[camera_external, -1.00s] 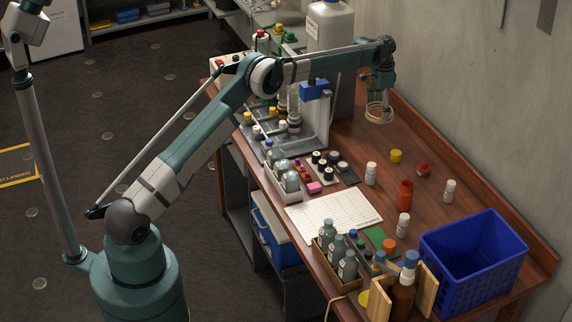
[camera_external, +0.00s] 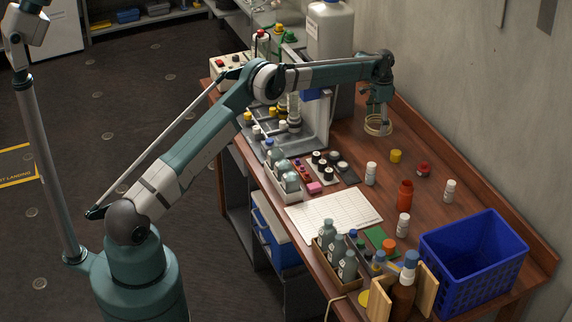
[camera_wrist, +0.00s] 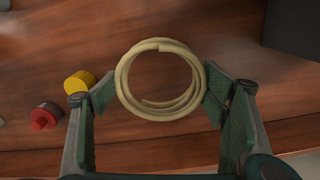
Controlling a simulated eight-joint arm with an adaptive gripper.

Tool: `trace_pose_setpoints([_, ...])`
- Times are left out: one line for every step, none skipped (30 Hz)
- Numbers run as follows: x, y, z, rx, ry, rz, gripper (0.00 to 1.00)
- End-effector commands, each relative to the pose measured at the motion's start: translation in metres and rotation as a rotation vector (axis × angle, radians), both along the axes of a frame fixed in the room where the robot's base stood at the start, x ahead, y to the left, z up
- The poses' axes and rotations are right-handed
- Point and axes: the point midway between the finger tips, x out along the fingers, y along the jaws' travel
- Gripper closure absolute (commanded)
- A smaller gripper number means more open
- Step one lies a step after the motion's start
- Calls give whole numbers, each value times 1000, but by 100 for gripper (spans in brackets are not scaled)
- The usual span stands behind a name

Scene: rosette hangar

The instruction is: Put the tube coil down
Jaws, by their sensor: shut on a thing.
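The tube coil (camera_wrist: 125,90) is a pale yellow ring of several loops, seen in the wrist view between my fingers. My gripper (camera_wrist: 158,92) is shut on it, with a green pad against each side of the coil. In the external view the coil (camera_external: 378,126) hangs at the fingertips of my gripper (camera_external: 379,113), at the far end of the wooden table (camera_external: 345,135). It looks close to the table top, but I cannot tell whether it touches.
A yellow cap (camera_external: 396,156) and a red cap (camera_external: 423,170) lie nearby. White bottles (camera_external: 371,173) stand nearer the front. A blue basket (camera_external: 472,255) is at the near right. A dark block (camera_wrist: 292,28) shows at upper right in the wrist view. Bare wood surrounds the coil.

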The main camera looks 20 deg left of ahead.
Motion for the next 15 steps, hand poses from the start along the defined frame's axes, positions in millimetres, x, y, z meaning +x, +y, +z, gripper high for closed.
trace_pose_setpoints([0,0,0,0,0,0,41])
trace_pose_setpoints([0,0,0,0,0,0,41])
trace_pose_setpoints([0,0,-1,0,0,0,41])
trace_pose_setpoints([0,0,-2,0,0,0,41])
trace_pose_setpoints([0,0,-4,0,0,0,41])
trace_pose_setpoints([0,0,-7,0,0,0,41])
trace_pose_setpoints([0,0,-9,0,0,0,41])
trace_pose_setpoints([0,0,-12,0,0,0,41])
trace_pose_setpoints([0,0,-17,0,0,0,41])
trace_pose_setpoints([0,0,-20,0,0,0,41])
trace_pose_setpoints([0,0,-24,0,0,0,41])
trace_pose_setpoints([0,0,-28,0,0,0,41])
trace_pose_setpoints([0,0,-31,0,0,0,41])
trace_pose_setpoints([0,0,-33,0,0,0,41])
trace_pose_setpoints([0,0,-35,0,0,0,41])
